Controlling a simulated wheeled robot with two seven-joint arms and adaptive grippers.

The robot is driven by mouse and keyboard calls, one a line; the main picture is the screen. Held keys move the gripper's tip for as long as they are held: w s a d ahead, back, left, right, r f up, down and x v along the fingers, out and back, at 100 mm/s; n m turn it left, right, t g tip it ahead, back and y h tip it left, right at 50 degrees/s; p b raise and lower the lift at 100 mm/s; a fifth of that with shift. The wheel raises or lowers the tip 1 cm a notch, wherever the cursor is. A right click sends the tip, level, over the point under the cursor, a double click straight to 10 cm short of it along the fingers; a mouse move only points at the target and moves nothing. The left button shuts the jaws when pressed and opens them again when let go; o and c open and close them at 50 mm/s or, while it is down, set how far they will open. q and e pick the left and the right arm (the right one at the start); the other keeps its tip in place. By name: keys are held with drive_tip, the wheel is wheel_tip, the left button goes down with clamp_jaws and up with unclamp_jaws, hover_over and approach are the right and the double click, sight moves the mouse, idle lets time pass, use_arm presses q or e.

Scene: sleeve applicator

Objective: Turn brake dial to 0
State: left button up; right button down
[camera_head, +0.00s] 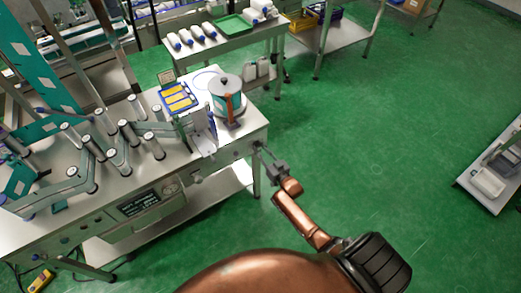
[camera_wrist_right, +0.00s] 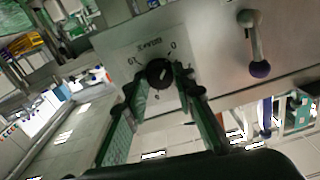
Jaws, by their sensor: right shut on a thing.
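The brake dial (camera_wrist_right: 160,73) is a round black knob on a grey metal panel in the right wrist view. A short pale mark shows on its face, and small printed marks surround it, too small to read surely. My right gripper (camera_wrist_right: 161,78) has one finger on each side of the dial and is shut on it. In the head view my right gripper (camera_head: 264,151) reaches the right end face of the machine table (camera_head: 225,160). The dial cannot be made out clearly there. My left gripper is not in view.
A lever (camera_wrist_right: 254,42) with a purple knob sticks out of the panel, right of the dial in the wrist view. A reel (camera_head: 227,98) stands on the table's corner above my gripper. The green floor (camera_head: 370,150) to the right is clear.

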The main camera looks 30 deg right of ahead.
drive_tip(key=c, duration=1.6)
unclamp_jaws()
drive_tip(key=shift+s, duration=0.15)
drive_tip(key=s, duration=1.1)
drive_tip(key=shift+s, duration=0.4)
